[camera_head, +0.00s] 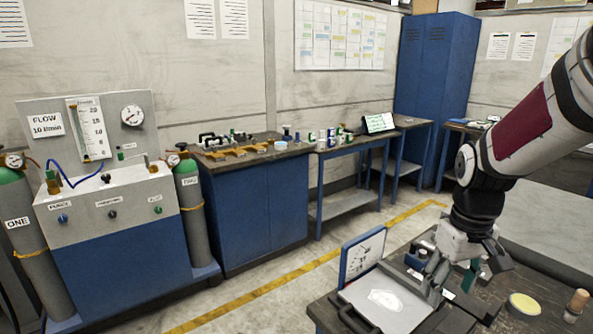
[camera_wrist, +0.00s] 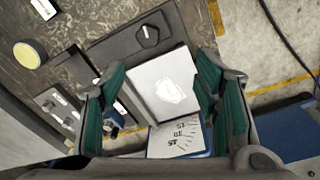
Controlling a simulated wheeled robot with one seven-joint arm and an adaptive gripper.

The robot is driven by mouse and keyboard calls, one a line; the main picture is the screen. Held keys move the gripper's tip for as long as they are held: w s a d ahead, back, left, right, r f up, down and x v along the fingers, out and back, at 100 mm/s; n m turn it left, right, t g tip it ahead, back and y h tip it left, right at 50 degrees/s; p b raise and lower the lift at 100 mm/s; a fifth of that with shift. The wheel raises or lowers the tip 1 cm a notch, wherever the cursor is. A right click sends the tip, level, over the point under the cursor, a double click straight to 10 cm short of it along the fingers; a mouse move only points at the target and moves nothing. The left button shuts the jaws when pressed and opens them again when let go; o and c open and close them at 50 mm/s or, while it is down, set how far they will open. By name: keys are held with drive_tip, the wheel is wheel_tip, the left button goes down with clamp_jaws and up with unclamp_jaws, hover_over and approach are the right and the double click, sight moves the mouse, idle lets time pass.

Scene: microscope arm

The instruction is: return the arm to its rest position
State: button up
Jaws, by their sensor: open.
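My gripper (camera_head: 453,284) hangs from my arm over the dark bench at the lower right of the head view. In the wrist view my gripper (camera_wrist: 166,100) has its two teal-padded fingers spread wide, with nothing between them. Beyond the fingers lies a flat white plate (camera_wrist: 160,82) with a pale blotch. It also shows in the head view (camera_head: 372,312), left of my gripper. A blue-framed dial panel (camera_head: 361,256) stands upright at the plate's far edge. I cannot tell whether any finger touches these things.
A yellow round dish (camera_head: 524,304) and a corked bottle (camera_head: 577,304) stand on the bench to the right. A black knob (camera_wrist: 149,36) sits beside the plate. A gas console (camera_head: 110,205) stands at far left. Open floor lies between the benches.

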drive_tip(key=s+a+r+t, duration=0.1)
drive_tip(key=s+a+r, duration=0.2)
drive_tip(key=s, duration=0.3)
drive_tip(key=s+a+r+m+t, duration=0.1)
drive_tip(key=s+a+r, duration=0.2)
drive_tip(key=s, duration=0.3)
drive_tip(key=s+a+r+t, duration=0.1)
drive_tip(key=s+a+r, duration=0.2)
drive_tip(key=s, duration=0.3)
drive_tip(key=shift+a+r+t, duration=0.3)
drive_tip(key=shift+a+t, duration=0.1)
drive_tip(key=shift+a, duration=0.35)
